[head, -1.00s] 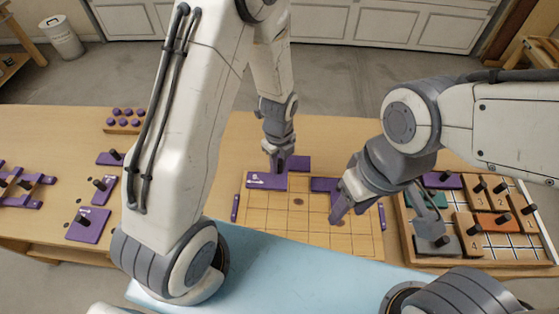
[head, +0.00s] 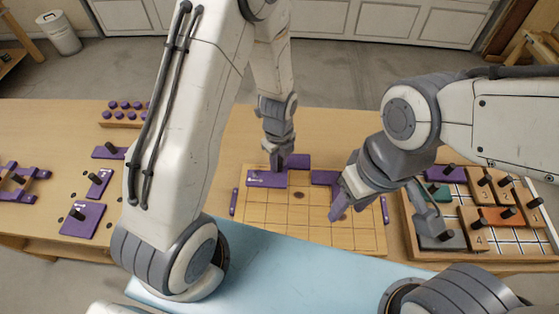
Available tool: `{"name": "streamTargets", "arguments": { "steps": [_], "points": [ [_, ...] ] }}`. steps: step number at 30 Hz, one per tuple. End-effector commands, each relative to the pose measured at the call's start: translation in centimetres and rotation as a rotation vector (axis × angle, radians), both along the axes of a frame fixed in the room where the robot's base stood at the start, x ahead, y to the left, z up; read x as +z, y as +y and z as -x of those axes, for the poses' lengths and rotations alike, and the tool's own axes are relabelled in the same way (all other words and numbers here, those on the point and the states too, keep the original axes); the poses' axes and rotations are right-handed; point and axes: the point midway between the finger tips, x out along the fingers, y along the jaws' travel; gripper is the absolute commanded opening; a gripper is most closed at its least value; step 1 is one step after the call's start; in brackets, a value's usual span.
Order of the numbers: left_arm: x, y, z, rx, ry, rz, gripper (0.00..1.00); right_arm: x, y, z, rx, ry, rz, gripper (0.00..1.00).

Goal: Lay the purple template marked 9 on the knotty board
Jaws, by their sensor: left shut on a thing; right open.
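The knotty board (head: 290,224), pale wood with a grid and dark knots, lies on the bench at the middle. A purple template (head: 266,180) with a small white mark, too small to read surely, is at its far left corner. My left gripper (head: 279,166) is shut on this template from above. It looks flat at or just above the board; I cannot tell whether it touches. My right gripper (head: 345,204) is open over the board's right part, its fingers pointing down. It partly hides another purple piece (head: 324,177) at the board's far edge.
Further purple pieces with black knobs (head: 83,220) lie at the left, near a block of purple pegs (head: 124,114). A wooden tray (head: 484,264) of knobbed tiles stands close on the right. A purple strip (head: 297,160) lies behind the board. A pale blue surface (head: 290,276) is in front.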

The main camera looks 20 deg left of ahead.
Motion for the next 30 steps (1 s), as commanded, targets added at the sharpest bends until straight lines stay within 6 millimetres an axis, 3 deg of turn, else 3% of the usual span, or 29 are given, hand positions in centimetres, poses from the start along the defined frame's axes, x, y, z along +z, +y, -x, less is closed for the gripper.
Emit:
{"name": "streamTargets", "arguments": {
  "steps": [15,30],
  "points": [
    [-5.9,0.1,-0.1,0.0,0.001,0.0,0.0,-4.5,0.0,0.0,0.002,0.0,0.0,0.5],
    [-6.4,0.1,-0.1,0.0,0.001,0.001,0.0,-4.8,0.0,0.0,0.003,0.0,0.0,0.5]
  ]
}}
